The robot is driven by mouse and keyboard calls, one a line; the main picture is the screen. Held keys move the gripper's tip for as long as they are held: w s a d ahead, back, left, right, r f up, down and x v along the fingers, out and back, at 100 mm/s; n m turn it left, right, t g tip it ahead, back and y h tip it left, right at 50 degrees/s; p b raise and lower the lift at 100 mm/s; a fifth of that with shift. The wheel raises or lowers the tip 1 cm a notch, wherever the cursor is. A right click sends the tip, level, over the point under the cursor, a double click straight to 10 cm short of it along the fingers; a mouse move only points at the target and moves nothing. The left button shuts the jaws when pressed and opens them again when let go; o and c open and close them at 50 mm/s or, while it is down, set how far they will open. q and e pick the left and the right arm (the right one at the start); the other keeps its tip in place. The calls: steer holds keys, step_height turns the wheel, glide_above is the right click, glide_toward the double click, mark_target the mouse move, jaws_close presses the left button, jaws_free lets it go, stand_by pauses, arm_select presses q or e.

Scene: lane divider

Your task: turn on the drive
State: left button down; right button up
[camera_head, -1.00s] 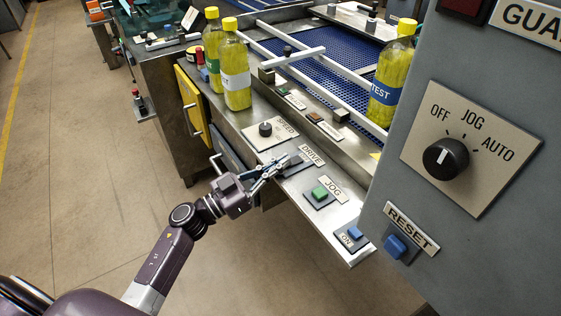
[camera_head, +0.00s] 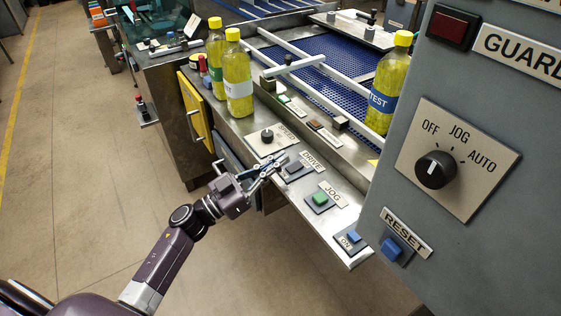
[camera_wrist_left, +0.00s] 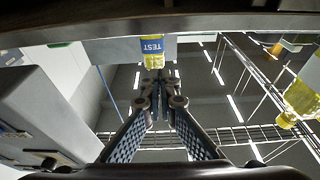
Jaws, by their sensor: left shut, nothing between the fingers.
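The DRIVE switch (camera_head: 294,168) is a small dark grey rocker on a plate on the metal front ledge, beside its DRIVE label (camera_head: 313,161). Whether it is pressed is too small to tell. My left gripper (camera_head: 279,159) is shut and empty, with its fingertips just to the left of and beside the switch. I cannot tell if they touch it. In the left wrist view the fingers (camera_wrist_left: 156,82) come together, and the switch is not seen there. My right gripper is not in view.
A speed knob (camera_head: 267,135) lies left of the switch, and a green JOG button (camera_head: 320,199) and blue ON button (camera_head: 354,238) to its right. Yellow bottles (camera_head: 238,85) stand behind. A grey cabinet with a RESET button (camera_head: 391,249) fills the right side.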

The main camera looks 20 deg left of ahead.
arm_select(q)
steer(key=s+a+f+b, duration=0.2)
steer(key=s+a+f, duration=0.3)
steer(key=s, duration=0.1)
steer(key=shift+s, duration=0.25)
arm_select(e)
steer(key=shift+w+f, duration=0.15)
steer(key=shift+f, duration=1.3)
arm_select(q)
steer(key=shift+a, duration=0.1)
steer(key=a+f+n+y, duration=0.3)
steer(key=f+y, duration=0.2)
steer(key=f, duration=0.6)
steer(key=a+f+n+y, duration=0.3)
steer(key=f+y, duration=0.1)
steer(key=f, duration=0.6)
steer(key=s+f+n+g+y, duration=0.1)
steer(key=s+f+g+y, duration=0.4)
steer(key=f, duration=1.3)
steer(key=s+d+f+g+h, duration=0.15)
steer(key=s+f+g, duration=0.35)
steer(key=s+f, duration=1)
steer(key=s+d+f+m+g, duration=0.1)
steer(key=s+d+f+g, duration=0.1)
steer(key=s, duration=0.9)
steer(key=s+d+f+g, duration=0.3)
steer(key=s, duration=0.8)
steer(key=shift+s+f+m+g, duration=0.25)
steer(key=shift+f+m+g, duration=0.05)
steer(key=shift+m+g, duration=0.1)
